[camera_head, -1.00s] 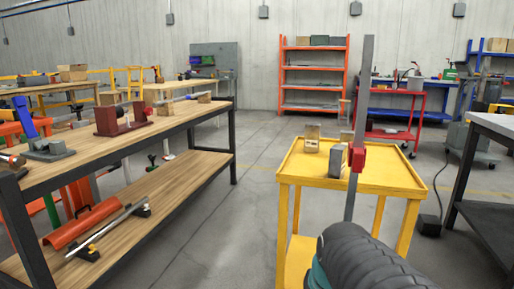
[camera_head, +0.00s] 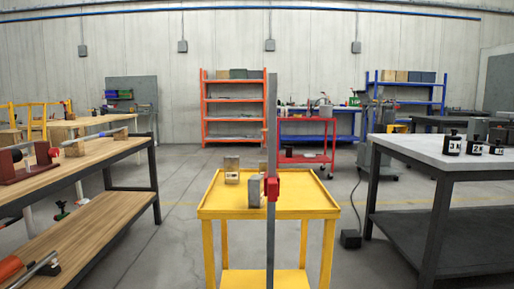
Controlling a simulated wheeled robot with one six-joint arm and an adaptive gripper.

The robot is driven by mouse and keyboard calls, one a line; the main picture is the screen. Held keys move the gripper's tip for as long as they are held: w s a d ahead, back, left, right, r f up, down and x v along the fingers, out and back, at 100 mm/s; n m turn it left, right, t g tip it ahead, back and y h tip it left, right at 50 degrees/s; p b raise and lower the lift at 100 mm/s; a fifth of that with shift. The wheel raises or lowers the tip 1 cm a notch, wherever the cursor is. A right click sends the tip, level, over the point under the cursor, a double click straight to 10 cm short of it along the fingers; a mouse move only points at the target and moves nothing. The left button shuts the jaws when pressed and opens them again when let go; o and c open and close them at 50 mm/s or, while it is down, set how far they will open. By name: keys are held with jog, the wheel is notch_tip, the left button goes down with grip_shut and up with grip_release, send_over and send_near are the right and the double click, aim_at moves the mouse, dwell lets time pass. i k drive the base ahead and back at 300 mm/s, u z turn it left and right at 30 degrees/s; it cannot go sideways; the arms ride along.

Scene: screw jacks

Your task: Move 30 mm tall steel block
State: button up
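Two small blocks stand on the yellow cart (camera_head: 223,208) ahead of me. A tan-grey block (camera_head: 231,175) with a small mark low on its face stands further back. A grey block (camera_head: 253,192) stands nearer, just left of a tall grey upright bar (camera_head: 271,120) with a red piece (camera_head: 272,188) on it. I cannot tell which block is 30 mm tall. The bar hides part of the cart top. Three small black jack-like pieces with white labels, the left one (camera_head: 452,144) among them, stand on the grey-topped table (camera_head: 420,150) at right. My gripper is not in view.
A wooden bench (camera_head: 90,160) with a dark red fixture (camera_head: 28,168) runs along the left. A red cart (camera_head: 306,158) and an orange shelf (camera_head: 233,112) stand behind. Open floor lies on both sides of the yellow cart. A black box with a cable (camera_head: 350,239) lies at right.

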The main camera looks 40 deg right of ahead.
aim_at(256, 198)
jog(key=u, duration=0.55)
jog(key=k, duration=1.3)
jog(key=u, duration=0.6)
jog(key=i, duration=1.65)
jog(key=z, duration=1.4)
jog(key=i, duration=0.85)
jog(key=z, duration=1)
